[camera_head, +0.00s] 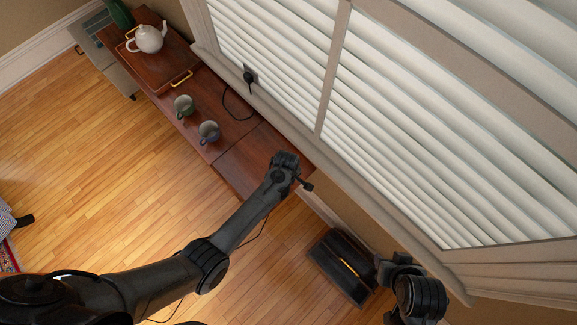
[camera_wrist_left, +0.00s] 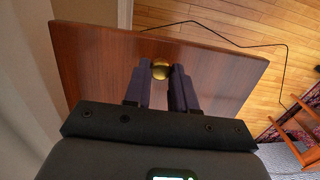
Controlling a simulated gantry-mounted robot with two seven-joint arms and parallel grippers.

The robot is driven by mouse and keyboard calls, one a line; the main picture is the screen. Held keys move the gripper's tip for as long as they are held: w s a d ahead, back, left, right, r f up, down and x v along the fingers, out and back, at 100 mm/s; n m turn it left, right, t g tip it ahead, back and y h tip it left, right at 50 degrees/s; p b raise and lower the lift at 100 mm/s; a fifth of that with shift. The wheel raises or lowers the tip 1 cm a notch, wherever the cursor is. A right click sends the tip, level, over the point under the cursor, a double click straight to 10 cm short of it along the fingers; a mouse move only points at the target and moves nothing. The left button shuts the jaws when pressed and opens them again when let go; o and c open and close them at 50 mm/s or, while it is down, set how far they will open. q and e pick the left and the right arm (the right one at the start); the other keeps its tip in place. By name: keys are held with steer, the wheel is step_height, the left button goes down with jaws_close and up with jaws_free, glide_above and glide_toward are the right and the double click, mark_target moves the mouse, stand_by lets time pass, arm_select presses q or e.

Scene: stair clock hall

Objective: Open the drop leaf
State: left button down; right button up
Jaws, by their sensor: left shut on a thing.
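The drop leaf (camera_head: 258,148) is a reddish-brown wooden panel at the near end of the long wooden table (camera_head: 226,128). A seam divides it from the top, and it looks roughly level with it; its exact angle is hard to tell. In the left wrist view the leaf (camera_wrist_left: 95,62) fills the middle, with a round brass knob (camera_wrist_left: 160,68) on its face. My left gripper (camera_wrist_left: 160,74) is shut on the knob. In the head view the left wrist covers the leaf's outer part and hides the knob.
A green mug (camera_head: 184,105) and a grey-blue mug (camera_head: 208,132) stand on the table. Farther back, a white teapot (camera_head: 149,38) stands on a tray (camera_head: 165,66). A shuttered window (camera_head: 330,90) runs along the right. A dark box (camera_head: 341,266) sits on the floor nearby.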

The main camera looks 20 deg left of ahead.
arm_select(q)
steer(key=shift+w+a+r+p, duration=0.15)
steer(key=shift+a+r+p, duration=0.1)
steer(key=shift+r+p, duration=0.4)
steer(key=shift+w+a+r+p, duration=0.15)
steer(key=shift+a+r+p, duration=0.1)
steer(key=shift+r+p, duration=0.4)
arm_select(e)
steer(key=shift+s+d+r, duration=0.1)
steer(key=shift+r, duration=1.6)
arm_select(q)
steer(key=shift+r, duration=0.1)
steer(key=shift+a, duration=0.1)
steer(key=c, duration=1.4)
jaws_free()
steer(key=o, duration=0.5)
steer(key=shift+w+a+r, duration=0.1)
steer(key=shift+w+a, duration=0.1)
steer(key=shift+a, duration=0.2)
steer(key=shift+c, duration=0.2)
steer(key=shift+s+d, duration=0.2)
steer(key=shift+d, duration=0.2)
steer(key=shift+a+r, duration=0.1)
steer(key=shift+r, duration=0.25)
step_height(320, 180, up, 10)
steer(key=p, duration=0.1)
steer(key=shift+p, duration=0.4)
arm_select(e)
steer(key=shift+a+r, duration=0.25)
steer(key=shift+r, duration=0.8)
